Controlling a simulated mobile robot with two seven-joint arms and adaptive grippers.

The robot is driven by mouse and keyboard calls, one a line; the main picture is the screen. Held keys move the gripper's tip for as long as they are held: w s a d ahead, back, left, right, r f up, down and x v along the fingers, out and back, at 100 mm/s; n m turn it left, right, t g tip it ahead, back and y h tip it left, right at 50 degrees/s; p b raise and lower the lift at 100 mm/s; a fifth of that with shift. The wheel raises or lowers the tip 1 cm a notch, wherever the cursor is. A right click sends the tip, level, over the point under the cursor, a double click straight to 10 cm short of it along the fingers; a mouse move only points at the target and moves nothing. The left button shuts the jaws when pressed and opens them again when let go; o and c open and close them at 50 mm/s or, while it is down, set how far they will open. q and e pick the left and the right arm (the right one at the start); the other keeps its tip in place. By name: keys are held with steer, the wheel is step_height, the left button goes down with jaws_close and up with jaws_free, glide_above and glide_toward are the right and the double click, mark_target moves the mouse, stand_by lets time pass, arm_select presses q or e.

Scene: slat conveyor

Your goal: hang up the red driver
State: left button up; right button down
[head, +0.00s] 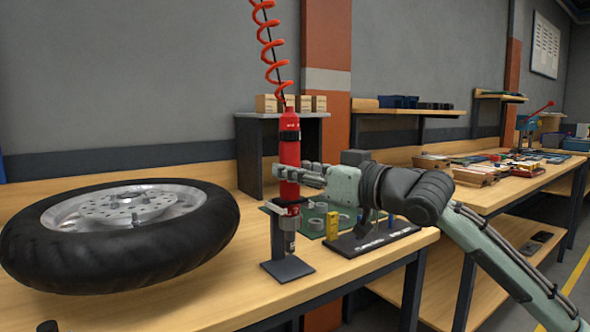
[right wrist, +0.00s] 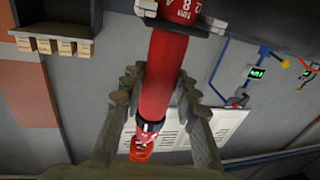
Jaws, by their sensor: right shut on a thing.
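The red driver (head: 289,152) stands upright in the head view, below a coiled red cord (head: 268,40). My right gripper (head: 302,176) is shut on its lower body, with a finger on each side; the right wrist view shows the driver (right wrist: 168,60) between these fingers. Just below the gripper is the holder (head: 287,207) of a small dark stand (head: 287,268). The driver's metal nose (head: 290,241) shows beneath the holder. I cannot tell whether the driver rests on the holder. My left gripper is not in view.
A wheel with a black tyre (head: 130,262) lies on the bench to the left. A green mat (head: 315,219), a yellow block (head: 333,225) and a dark fixture (head: 372,238) are close on the right. A small shelf with boxes (head: 290,103) stands behind.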

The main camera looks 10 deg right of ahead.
steer(key=c, duration=1.1)
jaws_free()
steer(key=shift+o, duration=0.2)
steer(key=shift+f, duration=0.2)
steer(key=v, duration=1.2)
